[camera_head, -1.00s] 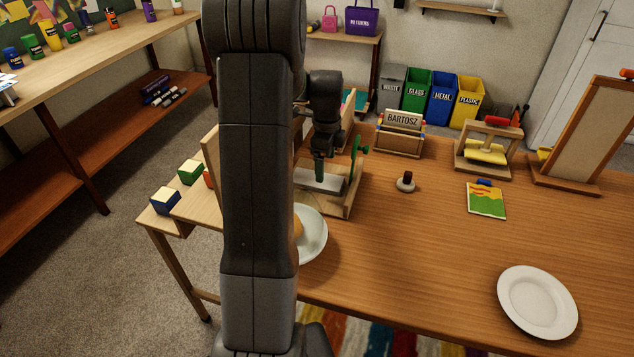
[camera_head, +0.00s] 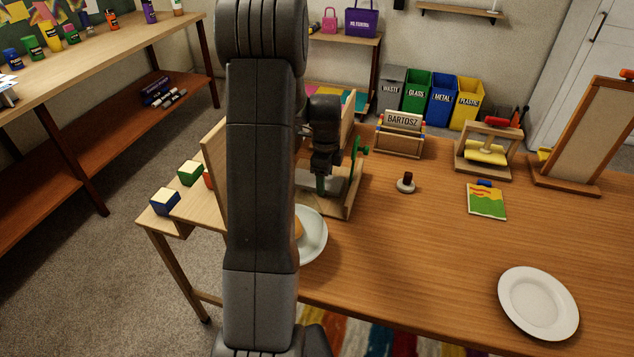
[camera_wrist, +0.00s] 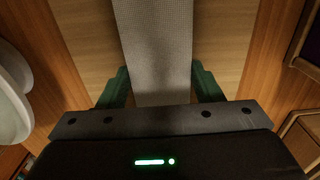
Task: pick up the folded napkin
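The folded napkin (camera_wrist: 158,50) is a long pale grey strip with a fine woven texture, lying flat on a wooden surface in the wrist view. In the head view a small part of it (camera_head: 307,181) shows in the wooden frame with green knobs, mostly hidden by my arm. My gripper (camera_wrist: 160,80) is right over the napkin. Its two green fingers stand apart, one along each long side of the strip. I cannot tell whether they touch its edges. In the head view my gripper (camera_head: 321,187) points down into the frame.
The wooden frame (camera_head: 351,192) has upright sides around my gripper. A white plate (camera_head: 314,241) with an orange-brown item stands just in front, partly behind my arm. A small knob-like object (camera_head: 405,183) stands to the right.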

